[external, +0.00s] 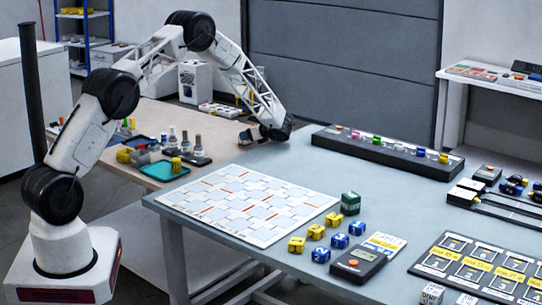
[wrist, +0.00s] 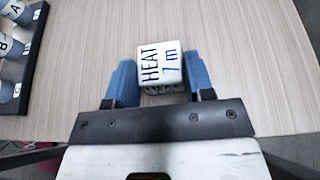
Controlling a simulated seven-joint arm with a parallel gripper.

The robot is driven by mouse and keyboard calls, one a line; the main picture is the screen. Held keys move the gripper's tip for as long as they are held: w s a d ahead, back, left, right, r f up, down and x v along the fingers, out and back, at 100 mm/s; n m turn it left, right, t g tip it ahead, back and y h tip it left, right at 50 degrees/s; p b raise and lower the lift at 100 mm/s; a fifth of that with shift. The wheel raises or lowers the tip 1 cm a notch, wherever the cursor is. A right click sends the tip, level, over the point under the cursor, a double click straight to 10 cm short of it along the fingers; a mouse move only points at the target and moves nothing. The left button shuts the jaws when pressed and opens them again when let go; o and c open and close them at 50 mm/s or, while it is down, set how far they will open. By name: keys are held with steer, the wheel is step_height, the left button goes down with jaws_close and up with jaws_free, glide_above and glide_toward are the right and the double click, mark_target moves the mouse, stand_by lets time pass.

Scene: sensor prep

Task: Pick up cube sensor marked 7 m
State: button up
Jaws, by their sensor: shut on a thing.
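A white cube sensor (wrist: 161,66) shows in the wrist view, marked HEAT in black and what looks like 7 m in blue. My gripper (wrist: 158,78) has its two blue fingers shut on the cube, one on each side. Wood-grain table surface shows around and beyond it; I cannot tell whether the cube touches the table. In the external view my gripper (external: 247,136) is at the right part of the wooden table, close to the blue-grey table. The cube cannot be made out there.
A dark rack (wrist: 30,58) with lettered bottles stands left of my gripper. The wooden table (external: 225,152) holds a teal tray (external: 166,171). The blue-grey table (external: 300,160) bears a white grid board (external: 246,205), several yellow and blue cubes, and a long black rack (external: 385,152).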

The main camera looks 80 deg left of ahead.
steer(key=shift+r, duration=0.1)
steer(key=shift+r, duration=0.4)
step_height(320, 180, up, 3)
steer(key=shift+f, duration=0.1)
steer(key=s+d, duration=0.3)
steer(key=d, duration=0.1)
steer(key=s+d, duration=0.3)
steer(key=d, duration=0.1)
steer(key=s+d+r, duration=0.1)
steer(key=s+d, duration=0.3)
steer(key=shift+d+r, duration=0.1)
steer(key=shift+d, duration=0.15)
stand_by(0.6)
